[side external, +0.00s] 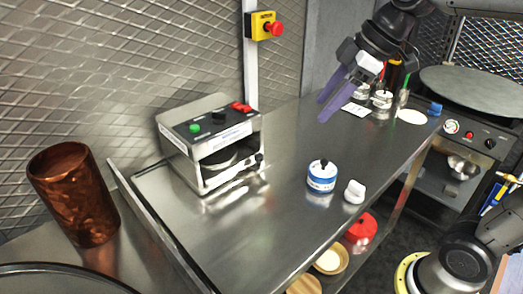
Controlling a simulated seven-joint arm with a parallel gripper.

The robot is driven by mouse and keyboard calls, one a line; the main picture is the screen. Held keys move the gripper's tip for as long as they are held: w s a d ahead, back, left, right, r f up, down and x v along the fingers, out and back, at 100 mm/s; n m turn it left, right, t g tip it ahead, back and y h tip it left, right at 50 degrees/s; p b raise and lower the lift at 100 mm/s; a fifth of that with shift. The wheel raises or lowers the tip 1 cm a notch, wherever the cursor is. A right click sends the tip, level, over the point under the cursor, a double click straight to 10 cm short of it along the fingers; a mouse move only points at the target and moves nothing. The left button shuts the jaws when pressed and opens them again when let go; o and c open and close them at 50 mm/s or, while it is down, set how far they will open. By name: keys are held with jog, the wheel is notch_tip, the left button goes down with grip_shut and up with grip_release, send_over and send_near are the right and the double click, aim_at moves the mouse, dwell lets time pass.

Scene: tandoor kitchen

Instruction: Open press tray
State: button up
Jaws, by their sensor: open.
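The press (211,141) is a steel box with green, black and red controls on its sloped top, standing at the left of the steel counter. A bar with a black knob (258,158) runs across the front at the lower right. My gripper (326,112) has purple fingers, is open and empty, and hangs above the counter to the right of the press, well apart from it. Whether the tray is partly out is hard to tell.
A blue-and-white jar (321,176) and a white knob-shaped item (354,191) stand on the counter right of the press. Small jars (381,100) stand at the back right. A copper cup (75,194) is at left. The counter's middle is clear.

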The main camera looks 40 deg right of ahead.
jog(key=w+f+g, duration=0.1)
jog(key=w+f, duration=0.2)
jog(key=w, duration=0.7)
jog(key=g, duration=0.1)
send_near(259, 155)
jog(key=shift+y, duration=0.4)
jog(key=x, duration=0.8)
jog(key=shift+d+f, duration=0.25)
grip_shut()
jog(key=shift+r, duration=0.1)
